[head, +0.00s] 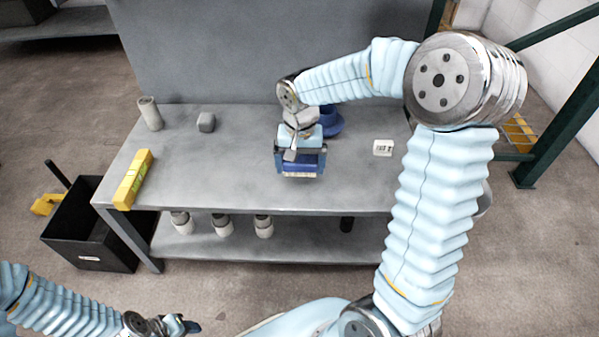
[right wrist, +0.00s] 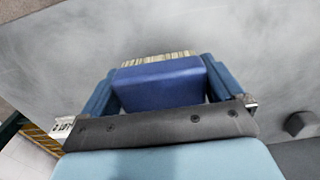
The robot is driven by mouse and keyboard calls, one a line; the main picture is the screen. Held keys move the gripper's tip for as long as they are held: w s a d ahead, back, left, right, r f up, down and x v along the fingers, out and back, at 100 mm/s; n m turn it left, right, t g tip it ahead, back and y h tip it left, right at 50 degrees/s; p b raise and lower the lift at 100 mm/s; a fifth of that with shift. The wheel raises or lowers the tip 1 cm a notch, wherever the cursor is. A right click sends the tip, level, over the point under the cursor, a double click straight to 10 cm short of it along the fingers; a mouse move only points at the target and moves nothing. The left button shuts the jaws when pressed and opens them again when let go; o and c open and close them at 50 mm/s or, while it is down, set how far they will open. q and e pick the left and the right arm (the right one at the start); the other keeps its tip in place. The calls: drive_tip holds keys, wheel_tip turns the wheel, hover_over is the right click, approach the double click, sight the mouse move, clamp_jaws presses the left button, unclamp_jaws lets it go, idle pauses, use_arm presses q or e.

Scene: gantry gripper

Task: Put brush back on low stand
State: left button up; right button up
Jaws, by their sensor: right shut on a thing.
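The brush (head: 305,164) has a blue block body and pale bristles along its lower edge. My right gripper (head: 300,158) is shut on it, over the front middle of the grey table. In the right wrist view the brush (right wrist: 160,84) sits between the two blue fingers of the gripper (right wrist: 161,90), bristles at the far side. A round blue object (head: 331,122), perhaps the low stand, is on the table just behind the gripper, partly hidden by it. My left gripper (head: 182,325) is low at the bottom edge, away from the table; its jaws are unclear.
The grey table (head: 240,180) holds a grey cylinder (head: 150,113), a small grey block (head: 206,122), a yellow level (head: 133,179) and a white label block (head: 383,148). Several pale cylindrical parts stand on the lower shelf (head: 290,240). A black bin (head: 85,245) is at left.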

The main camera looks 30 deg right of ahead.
sight(299, 172)
drive_tip(key=f, duration=0.3)
drive_tip(key=shift+w+f, duration=0.25)
drive_tip(key=shift+f, duration=0.05)
drive_tip(key=shift+b, duration=0.3)
